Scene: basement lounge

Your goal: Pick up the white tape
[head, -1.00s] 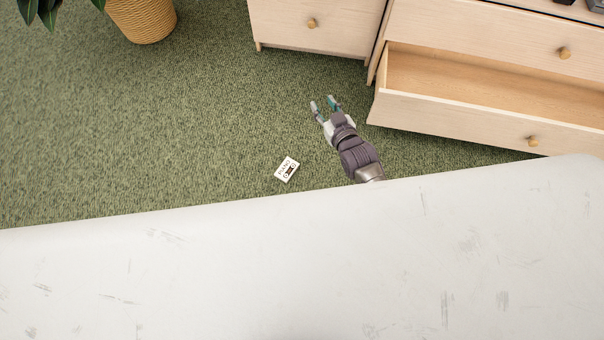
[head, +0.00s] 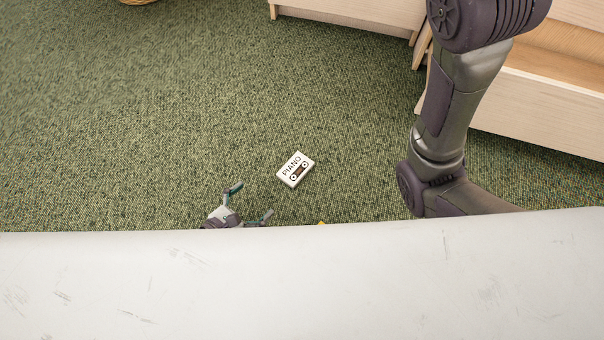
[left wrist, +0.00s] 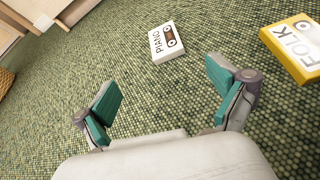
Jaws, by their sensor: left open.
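The white tape (head: 295,169), a cassette with PIANO on its label, lies flat on the green carpet in the middle of the head view. It also shows at the top of the left wrist view (left wrist: 167,42), beyond the fingertips. My left gripper (head: 252,201) is open and empty, with teal finger pads. In the head view it is below and left of the tape, apart from it, partly hidden by the white surface in front. In the left wrist view both fingers (left wrist: 163,88) are spread with bare carpet between them. My right gripper is not in view.
A yellow FOLK cassette (left wrist: 295,50) lies right of the white tape in the left wrist view; only a sliver (head: 321,223) shows in the head view. Wooden drawers (head: 535,110) stand at upper right. One of my arm links crosses there. The carpet left of the tape is clear.

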